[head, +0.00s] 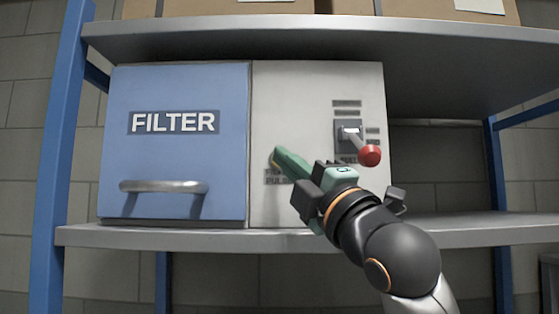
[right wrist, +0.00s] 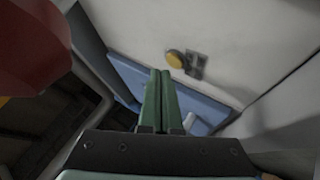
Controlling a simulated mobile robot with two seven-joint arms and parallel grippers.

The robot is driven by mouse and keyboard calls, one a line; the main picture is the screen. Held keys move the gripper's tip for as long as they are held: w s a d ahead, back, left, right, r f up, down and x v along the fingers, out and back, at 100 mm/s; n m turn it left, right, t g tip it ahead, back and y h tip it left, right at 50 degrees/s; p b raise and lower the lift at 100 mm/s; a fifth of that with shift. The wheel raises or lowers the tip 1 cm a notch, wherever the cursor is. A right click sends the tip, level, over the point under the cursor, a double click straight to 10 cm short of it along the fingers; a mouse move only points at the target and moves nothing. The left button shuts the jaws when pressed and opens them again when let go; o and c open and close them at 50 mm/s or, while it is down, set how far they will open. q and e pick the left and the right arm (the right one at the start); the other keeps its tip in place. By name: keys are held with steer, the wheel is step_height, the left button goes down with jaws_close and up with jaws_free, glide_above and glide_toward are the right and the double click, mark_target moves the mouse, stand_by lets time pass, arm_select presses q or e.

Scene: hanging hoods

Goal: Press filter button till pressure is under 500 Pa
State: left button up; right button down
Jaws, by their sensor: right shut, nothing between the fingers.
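The filter unit has a blue door (head: 180,165) marked FILTER and a light grey panel (head: 290,100) beside it. A yellow round button (right wrist: 175,59) sticks out of the panel next to a small dark label in the right wrist view. In the head view the fingers mostly hide the button, and part of the label (head: 276,178) shows below. My right gripper (head: 279,154) is shut and empty, its green fingers in front of the panel by the button. In the right wrist view the fingertips (right wrist: 160,72) appear close beside the button; I cannot tell whether they touch. No pressure reading is legible.
A lever with a red knob (head: 370,155) stands out from the panel close to my right wrist. The unit sits on a grey shelf (head: 100,235) between blue posts (head: 58,150), under an upper shelf (head: 300,38) with boxes. The shelf right of the unit is empty.

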steer(key=shift+s+b, duration=0.8)
steer(key=shift+s, duration=1.7)
